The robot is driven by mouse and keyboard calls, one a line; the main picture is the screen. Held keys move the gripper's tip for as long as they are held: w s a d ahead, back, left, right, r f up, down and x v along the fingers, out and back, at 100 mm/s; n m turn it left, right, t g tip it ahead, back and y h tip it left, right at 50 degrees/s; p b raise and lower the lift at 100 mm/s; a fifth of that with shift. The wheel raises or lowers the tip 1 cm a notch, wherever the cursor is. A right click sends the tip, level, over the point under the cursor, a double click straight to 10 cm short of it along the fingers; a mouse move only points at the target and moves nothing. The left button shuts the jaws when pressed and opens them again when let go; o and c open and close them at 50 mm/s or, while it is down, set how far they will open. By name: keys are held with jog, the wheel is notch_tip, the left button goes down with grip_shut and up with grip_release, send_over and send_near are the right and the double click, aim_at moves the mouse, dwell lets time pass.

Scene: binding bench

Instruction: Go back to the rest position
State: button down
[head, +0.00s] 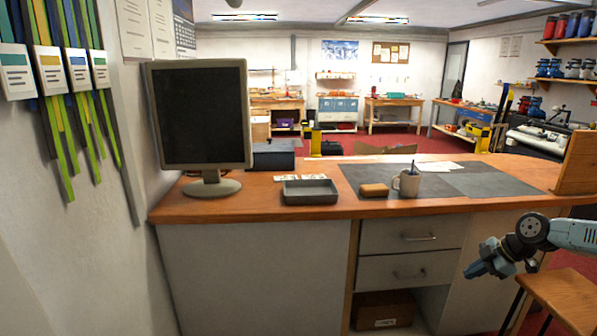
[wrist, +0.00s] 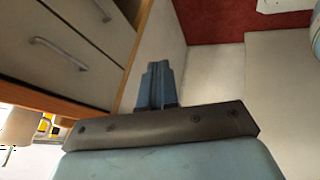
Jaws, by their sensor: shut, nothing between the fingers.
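My gripper (head: 472,270) is at the right of the head view, in front of the bench's lower cabinet and below the level of the bench top. Its blue-grey fingers are together and point left. In the wrist view my gripper (wrist: 156,78) shows with its fingers side by side, closed and empty. It touches nothing that I can see. How far it is from the cabinet front is hard to tell.
Drawers (head: 412,236) sit below. A wooden stool (head: 565,297) stands under my arm at the right.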

jog(key=s+a+r+m+g+h, duration=0.2)
jog(key=a+m+g+h, duration=0.35)
jog(key=a, duration=0.85)
jog(key=s+a+r+m+t+h, duration=0.1)
jog(key=s+a+r+m, duration=0.15)
jog(key=a+r, duration=0.4)
jog(key=s+a+r+m+h, duration=0.1)
jog(key=s+a+r+m, duration=0.2)
jog(key=r, duration=0.7)
jog(key=s+a+r+m+t+y, duration=0.2)
jog(key=s+a+r+m+t, duration=0.2)
jog(key=s+a+r, duration=0.5)
jog(key=shift+s+r+m+t+y, duration=0.4)
jog(key=shift+s+r+t, duration=0.15)
jog(key=shift+r+t, duration=0.1)
